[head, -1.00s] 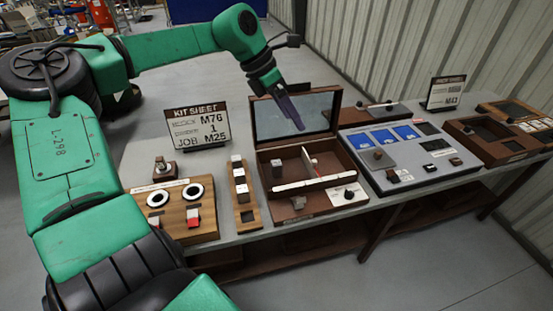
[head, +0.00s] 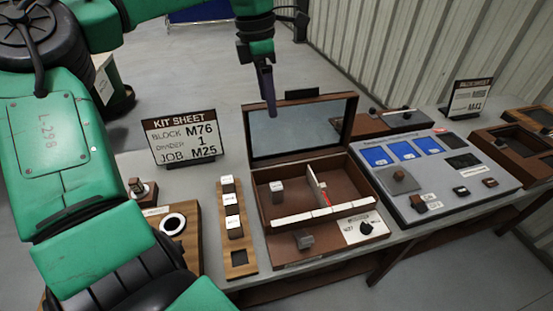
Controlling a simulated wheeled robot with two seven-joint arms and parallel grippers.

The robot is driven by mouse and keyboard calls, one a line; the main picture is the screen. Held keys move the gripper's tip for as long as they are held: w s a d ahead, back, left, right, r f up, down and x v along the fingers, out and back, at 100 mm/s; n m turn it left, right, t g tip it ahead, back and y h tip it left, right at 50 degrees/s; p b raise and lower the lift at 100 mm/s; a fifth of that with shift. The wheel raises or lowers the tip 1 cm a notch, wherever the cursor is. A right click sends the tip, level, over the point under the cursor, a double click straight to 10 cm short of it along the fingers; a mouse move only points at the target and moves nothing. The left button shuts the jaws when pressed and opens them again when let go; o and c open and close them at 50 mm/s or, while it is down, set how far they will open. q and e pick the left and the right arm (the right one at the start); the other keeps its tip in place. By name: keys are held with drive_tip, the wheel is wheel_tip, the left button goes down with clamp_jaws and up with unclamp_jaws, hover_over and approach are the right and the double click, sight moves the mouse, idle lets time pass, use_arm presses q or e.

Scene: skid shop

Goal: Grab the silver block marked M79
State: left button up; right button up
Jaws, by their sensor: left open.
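Several small silver blocks with pale tops show. Three sit in a row in a wooden rack (head: 239,259), at its far end (head: 227,183), middle (head: 231,200) and nearer part (head: 235,228); the rack's near slot is empty. Another silver block (head: 277,191) stands inside the open brown box (head: 262,212). The marks on the blocks are too small to read, so I cannot tell which is M79. My left gripper (head: 268,104) is open and empty, pointing down, seen edge-on in front of the box's raised lid, above the blocks. My right gripper is out of view.
A kit sheet (head: 184,137) reading block M76, divider 1, job M25 stands behind the rack. A grey console (head: 462,213) stands right. My left arm hides the table's left part.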

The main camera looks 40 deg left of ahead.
use_arm(q)
wheel_tip(320, 180, down, 7)
drive_tip(key=b, duration=1.5)
approach(276, 186)
drive_tip(key=f, duration=0.7)
drive_tip(key=w+f, duration=0.1)
drive_tip(key=f, duration=0.3)
drive_tip(key=shift+d, duration=0.35)
drive_tip(key=shift+r, duration=0.15)
clamp_jaws()
